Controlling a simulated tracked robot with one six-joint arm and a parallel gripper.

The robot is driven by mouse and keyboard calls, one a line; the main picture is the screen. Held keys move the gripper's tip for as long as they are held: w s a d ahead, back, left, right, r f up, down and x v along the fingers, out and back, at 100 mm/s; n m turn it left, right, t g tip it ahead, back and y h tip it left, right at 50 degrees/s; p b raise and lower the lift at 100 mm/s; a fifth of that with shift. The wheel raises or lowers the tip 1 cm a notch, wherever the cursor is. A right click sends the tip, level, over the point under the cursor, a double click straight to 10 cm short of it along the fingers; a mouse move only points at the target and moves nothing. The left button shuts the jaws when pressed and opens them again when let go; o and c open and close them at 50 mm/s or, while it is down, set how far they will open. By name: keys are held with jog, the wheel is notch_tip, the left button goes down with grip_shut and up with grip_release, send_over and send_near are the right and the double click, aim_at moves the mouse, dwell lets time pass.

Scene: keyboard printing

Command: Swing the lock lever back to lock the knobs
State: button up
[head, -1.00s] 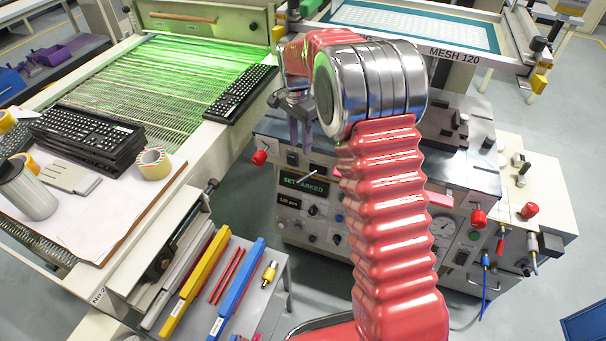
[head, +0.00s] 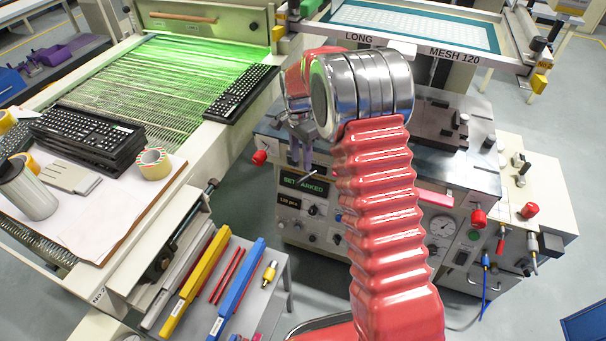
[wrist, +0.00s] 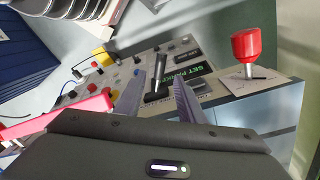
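The control panel front (head: 345,235) carries a lit green display reading roughly "SET MARKED" (head: 304,184), also seen in the wrist view (wrist: 184,75). A short lever (wrist: 158,85) with a dark base stands beside this display. In the head view a thin pale lever (head: 305,178) shows just below my gripper (head: 302,150). In the wrist view my gripper (wrist: 165,95) has its two fingers apart, with the lever between them. Whether either finger touches it I cannot tell. A red knob (wrist: 245,48) stands to the right, also in the head view (head: 259,157).
A pink bar (wrist: 60,115) juts out on the panel's left in the wrist view. The panel also has a gauge (head: 443,227) and several small knobs. A conveyor with a keyboard (head: 240,93) lies left, and a tool table (head: 262,300) stands in front.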

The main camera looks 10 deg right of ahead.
aim_at(303, 177)
jog(key=f, duration=0.7)
jog(key=shift+s+d+f, duration=0.15)
jog(key=shift+s+f, duration=0.05)
jog(key=shift+s, duration=0.05)
jog(key=shift+c, duration=0.4)
grip_shut()
